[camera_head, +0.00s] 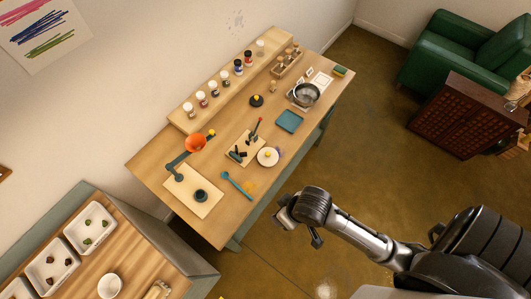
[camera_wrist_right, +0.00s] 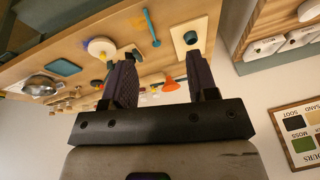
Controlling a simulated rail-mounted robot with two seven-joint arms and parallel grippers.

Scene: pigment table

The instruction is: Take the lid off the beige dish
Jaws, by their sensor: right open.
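The beige dish (camera_head: 267,158) stands near the front edge of the wooden table, left of the middle. It is round and pale, with a small yellow knob on top, so its lid appears to be on. It also shows in the right wrist view (camera_wrist_right: 101,46), partly beside one finger. My right gripper (camera_head: 300,220) is in front of the table edge, apart from the dish. In the right wrist view my right gripper (camera_wrist_right: 163,72) has its two fingers wide apart with nothing between them held. My left gripper is not seen.
A blue spoon (camera_head: 237,185) lies left of the dish, and a board with dark tools (camera_head: 233,158) is behind it. A blue tray (camera_head: 289,121) and a metal pan (camera_head: 306,94) stand to the right. An orange lamp (camera_head: 195,142) stands at the left.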

